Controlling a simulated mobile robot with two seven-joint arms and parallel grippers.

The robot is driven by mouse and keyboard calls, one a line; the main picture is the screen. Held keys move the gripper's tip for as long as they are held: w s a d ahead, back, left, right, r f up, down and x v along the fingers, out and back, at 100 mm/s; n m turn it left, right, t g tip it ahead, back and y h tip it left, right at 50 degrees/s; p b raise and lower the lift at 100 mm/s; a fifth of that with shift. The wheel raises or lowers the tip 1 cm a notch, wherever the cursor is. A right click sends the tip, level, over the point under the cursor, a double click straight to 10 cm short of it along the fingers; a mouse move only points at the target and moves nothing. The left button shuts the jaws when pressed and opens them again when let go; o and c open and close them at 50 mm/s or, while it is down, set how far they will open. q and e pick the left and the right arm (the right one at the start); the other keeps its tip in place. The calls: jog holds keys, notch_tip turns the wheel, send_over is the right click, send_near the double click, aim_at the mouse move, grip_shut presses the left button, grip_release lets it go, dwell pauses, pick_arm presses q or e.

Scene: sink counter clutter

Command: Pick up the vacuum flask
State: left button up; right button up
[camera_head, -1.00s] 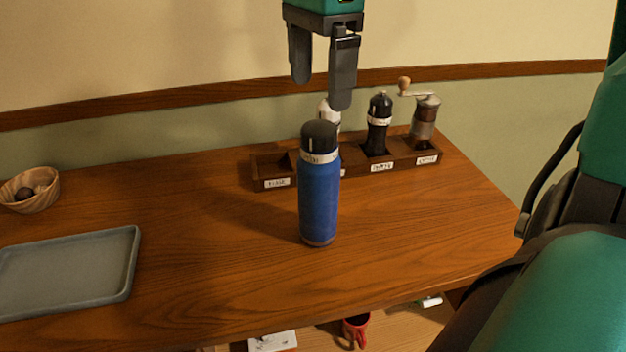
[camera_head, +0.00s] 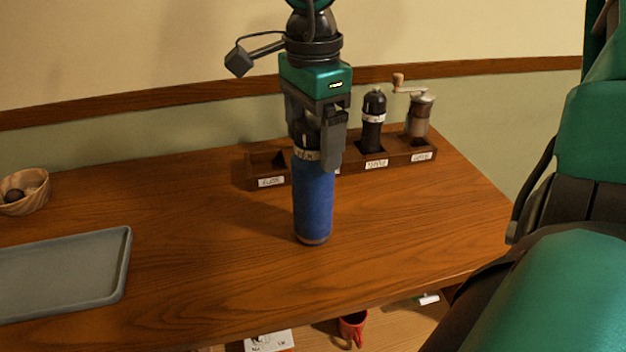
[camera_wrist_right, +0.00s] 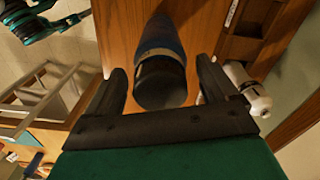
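The blue vacuum flask (camera_head: 313,205) stands upright on the wooden counter, with a dark cap and a pale band near its top. My right gripper (camera_head: 318,155) points down over the flask's top, with its fingers around the cap. In the right wrist view the flask's dark cap (camera_wrist_right: 160,82) lies between the two fingers of the right gripper (camera_wrist_right: 162,85), with gaps on both sides, so the gripper is open. My left gripper is not seen in the head view.
A wooden rack (camera_head: 400,158) behind the flask holds a black pepper mill (camera_head: 373,120) and a hand-crank grinder (camera_head: 420,115). A grey tray (camera_head: 122,270) and a wooden bowl (camera_head: 30,203) are at left. A red mug (camera_head: 352,328) sits below the counter.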

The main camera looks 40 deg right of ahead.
grip_shut()
dwell(0.7)
jog(key=shift+r, duration=0.1)
